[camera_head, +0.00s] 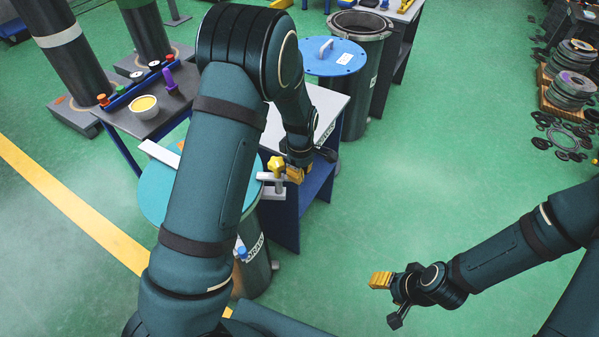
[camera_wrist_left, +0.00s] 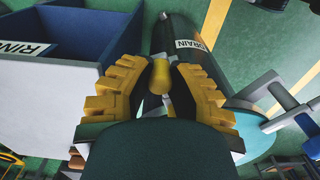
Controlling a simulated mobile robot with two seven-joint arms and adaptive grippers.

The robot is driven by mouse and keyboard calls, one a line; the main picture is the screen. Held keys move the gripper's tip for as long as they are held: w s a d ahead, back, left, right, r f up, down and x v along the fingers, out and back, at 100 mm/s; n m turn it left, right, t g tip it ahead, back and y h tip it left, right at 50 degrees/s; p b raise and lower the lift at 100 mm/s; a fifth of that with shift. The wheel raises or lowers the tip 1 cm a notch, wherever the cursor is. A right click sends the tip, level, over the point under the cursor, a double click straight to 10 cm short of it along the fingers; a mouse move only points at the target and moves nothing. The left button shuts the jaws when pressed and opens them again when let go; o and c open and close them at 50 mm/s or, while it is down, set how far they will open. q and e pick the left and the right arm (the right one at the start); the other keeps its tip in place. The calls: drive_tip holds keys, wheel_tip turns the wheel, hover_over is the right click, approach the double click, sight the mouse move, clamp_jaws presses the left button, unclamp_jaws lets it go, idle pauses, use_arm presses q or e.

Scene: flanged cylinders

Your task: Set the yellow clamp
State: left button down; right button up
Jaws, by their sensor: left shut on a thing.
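The yellow clamp knob (camera_head: 276,165) sits on a grey clamp (camera_head: 270,179) at the right edge of the teal lid (camera_head: 153,200) of a dark drum (camera_head: 256,274). My left gripper (camera_head: 294,172) is shut on the clamp's yellow knob. In the left wrist view the knob (camera_wrist_left: 160,76) lies between the ridged yellow fingers, with the drum marked DRAIN (camera_wrist_left: 184,40) beyond. My left arm hides much of the lid. My right gripper (camera_head: 381,280) is over open floor at the lower right, seen side-on, its finger gap unclear.
A blue stand with a pale top (camera_head: 328,104) is close behind the left gripper. A blue lid with a handle (camera_head: 335,60) and an open drum (camera_head: 361,24) are farther back. A dark bench (camera_head: 150,118) stands left. Flanged parts (camera_head: 572,88) lie at right. Central floor is clear.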

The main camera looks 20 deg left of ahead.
use_arm(q)
drive_tip(key=shift+w+n, duration=0.1)
drive_tip(key=shift+n, duration=0.2)
drive_tip(key=c, duration=0.8)
unclamp_jaws()
drive_tip(key=shift+c, duration=0.2)
wheel_tip(320, 180, up, 12)
drive_tip(key=shift+f, duration=0.1)
